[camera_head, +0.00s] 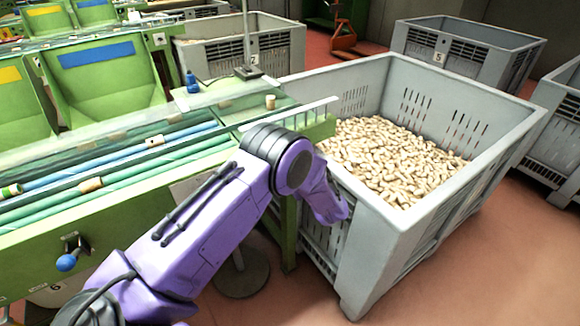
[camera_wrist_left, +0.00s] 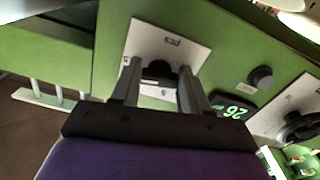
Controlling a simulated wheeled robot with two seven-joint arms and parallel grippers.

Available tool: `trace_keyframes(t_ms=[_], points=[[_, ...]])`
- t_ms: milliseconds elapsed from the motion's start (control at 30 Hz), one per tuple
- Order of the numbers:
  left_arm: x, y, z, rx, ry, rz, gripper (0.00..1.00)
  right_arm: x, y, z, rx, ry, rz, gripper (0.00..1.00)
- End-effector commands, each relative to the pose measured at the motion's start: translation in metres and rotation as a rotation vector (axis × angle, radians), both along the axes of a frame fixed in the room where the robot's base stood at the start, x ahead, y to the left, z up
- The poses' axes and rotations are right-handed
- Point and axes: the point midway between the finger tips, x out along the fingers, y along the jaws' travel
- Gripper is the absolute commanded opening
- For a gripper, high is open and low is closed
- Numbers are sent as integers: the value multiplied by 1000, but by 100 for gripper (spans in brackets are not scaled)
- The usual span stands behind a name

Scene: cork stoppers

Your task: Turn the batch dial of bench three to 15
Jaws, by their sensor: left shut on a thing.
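In the left wrist view my left gripper (camera_wrist_left: 158,72) is shut on a black dial knob (camera_wrist_left: 159,69) on a white plate (camera_wrist_left: 165,45) on the green bench panel. The knob sits between the two fingertips and is partly hidden by them. To its right a small display (camera_wrist_left: 236,112) with green digits appears upside down and seems to read 26. In the head view my purple left arm reaches past the end of the green bench (camera_head: 150,205); its fingers and the dial are hidden there. My right gripper is not in view.
A grey crate (camera_head: 365,255) full of corks stands close beside my left wrist. In the wrist view, a round black button (camera_wrist_left: 262,77) and another black knob (camera_wrist_left: 298,127) on a white plate are farther right. A blue-ended lever (camera_head: 67,262) sticks out of the bench front.

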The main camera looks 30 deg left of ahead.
Motion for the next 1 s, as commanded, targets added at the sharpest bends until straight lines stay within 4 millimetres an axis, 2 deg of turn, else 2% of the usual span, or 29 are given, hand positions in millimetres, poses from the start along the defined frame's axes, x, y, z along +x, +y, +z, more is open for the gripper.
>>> trace_keyframes(t_ms=[400, 933, 967, 1000], points=[[-1, 0, 0, 68, 164, 0, 14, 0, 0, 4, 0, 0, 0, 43], [-1, 1, -1, 77, 187, 0, 14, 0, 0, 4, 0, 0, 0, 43], [-1, 1, -1, 77, 187, 0, 48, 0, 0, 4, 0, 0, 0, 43], [-1, 1, -1, 77, 187, 0, 61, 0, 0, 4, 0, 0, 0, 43]])
